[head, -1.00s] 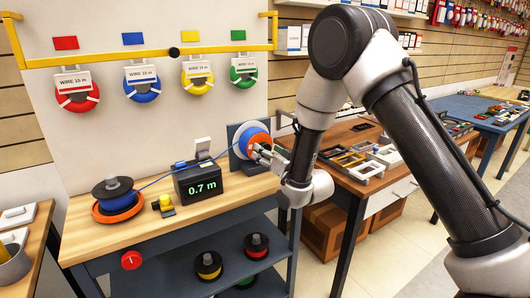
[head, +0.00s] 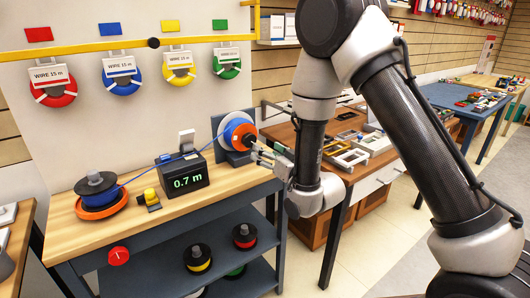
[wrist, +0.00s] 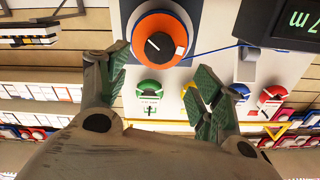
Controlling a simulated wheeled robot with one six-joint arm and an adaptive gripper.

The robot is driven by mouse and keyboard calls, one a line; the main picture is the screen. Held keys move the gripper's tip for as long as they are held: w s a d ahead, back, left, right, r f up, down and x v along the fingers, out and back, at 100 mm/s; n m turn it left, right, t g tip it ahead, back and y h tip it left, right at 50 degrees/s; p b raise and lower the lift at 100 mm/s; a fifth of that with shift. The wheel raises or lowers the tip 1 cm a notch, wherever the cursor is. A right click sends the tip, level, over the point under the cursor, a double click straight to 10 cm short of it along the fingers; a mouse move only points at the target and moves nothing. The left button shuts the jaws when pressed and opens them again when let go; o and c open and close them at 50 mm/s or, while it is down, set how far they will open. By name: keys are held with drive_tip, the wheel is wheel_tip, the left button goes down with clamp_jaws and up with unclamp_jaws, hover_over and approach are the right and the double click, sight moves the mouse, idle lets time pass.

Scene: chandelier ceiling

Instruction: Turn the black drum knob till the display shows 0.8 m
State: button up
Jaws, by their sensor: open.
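The drum (head: 236,136) has an orange face and blue wire, mounted on a dark upright plate at the right end of the bench. Its black knob (wrist: 160,45) sits at the centre of the orange face and carries a white pointer line. The display (head: 188,181) is a black box with green digits reading 0.7 m; part of it shows upside down in the wrist view (wrist: 293,22). My gripper (head: 264,155) is just right of the drum, facing it. In the wrist view, its green-padded fingers (wrist: 160,62) are spread apart and empty, short of the knob.
A blue wire runs from the drum past the display to a spool (head: 97,192) on an orange base. A yellow button (head: 151,196) stands beside the display, and a red knob (head: 119,256) is on the bench front. A parts table (head: 345,140) stands behind my arm.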

sight(251, 141)
drive_tip(key=w+a+n, duration=0.2)
drive_tip(key=w, duration=0.1)
drive_tip(key=w+a+n, duration=0.1)
drive_tip(key=w+n, duration=0.1)
drive_tip(key=n, duration=0.1)
drive_tip(key=w+a+n, duration=0.2)
drive_tip(key=w+n, duration=0.1)
drive_tip(key=shift+w+a+f, duration=0.1)
drive_tip(key=shift+w+a, duration=0.2)
drive_tip(key=shift+a, duration=0.05)
drive_tip(key=c, duration=1)
